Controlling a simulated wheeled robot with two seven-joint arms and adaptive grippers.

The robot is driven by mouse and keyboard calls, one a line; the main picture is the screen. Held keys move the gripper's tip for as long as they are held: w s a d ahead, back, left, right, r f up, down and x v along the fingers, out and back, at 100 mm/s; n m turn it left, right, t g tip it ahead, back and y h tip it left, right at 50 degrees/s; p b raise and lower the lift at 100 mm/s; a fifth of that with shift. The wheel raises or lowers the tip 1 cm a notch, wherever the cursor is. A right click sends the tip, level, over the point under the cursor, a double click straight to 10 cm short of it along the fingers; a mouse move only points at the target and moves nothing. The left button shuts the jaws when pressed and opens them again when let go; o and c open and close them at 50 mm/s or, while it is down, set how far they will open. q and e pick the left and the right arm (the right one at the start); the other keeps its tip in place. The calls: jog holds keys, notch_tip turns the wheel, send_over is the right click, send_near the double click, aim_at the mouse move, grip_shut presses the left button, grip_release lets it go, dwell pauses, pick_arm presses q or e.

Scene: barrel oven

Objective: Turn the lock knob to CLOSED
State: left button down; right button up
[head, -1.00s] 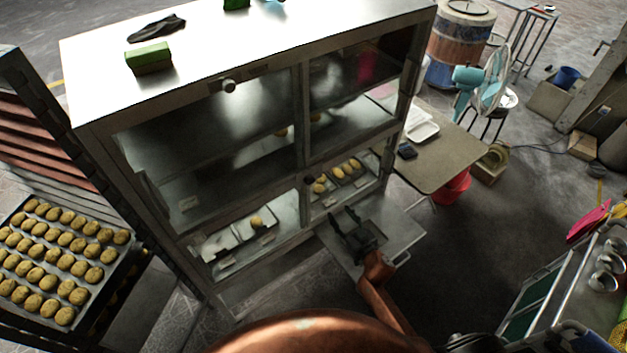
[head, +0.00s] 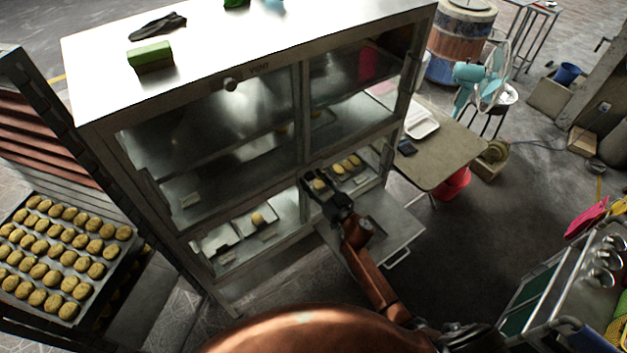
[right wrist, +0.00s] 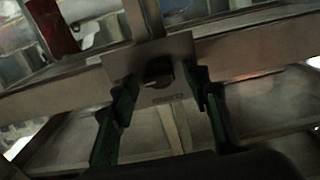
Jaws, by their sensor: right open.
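The lock knob (right wrist: 158,71) is a dark round knob on a small metal plate (right wrist: 180,48) at the crossing of the cabinet's frame bars. In the right wrist view it sits between the fingertips of my right gripper (right wrist: 162,82). The fingers stand open on both sides of it; I cannot tell whether they touch it. Small lettering below the knob is too blurred to read. In the head view my right gripper (head: 322,184) is at the cabinet's middle post and hides the knob. My left gripper is not in view.
The glass-fronted metal cabinet (head: 300,100) holds trays of buns. A metal flap (head: 395,222) juts out below my right gripper. A rack with a tray of buns (head: 60,255) stands at left. A table (head: 440,160) stands at right, with open floor in front of it.

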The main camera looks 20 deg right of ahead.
jog(key=shift+c, duration=0.7)
jog(key=c, duration=1)
jog(key=shift+n, duration=0.5)
jog(key=n, duration=0.3)
jog(key=shift+b, duration=0.4)
jog(key=shift+a+f+n+b, duration=0.1)
jog(key=shift+n+b, duration=1.15)
jog(key=shift+n, duration=2.2)
jog(key=shift+a+f+n+b, duration=0.1)
jog(key=shift+n+b, duration=1.1)
jog(key=shift+n, duration=2.25)
jog(key=shift+s, duration=0.1)
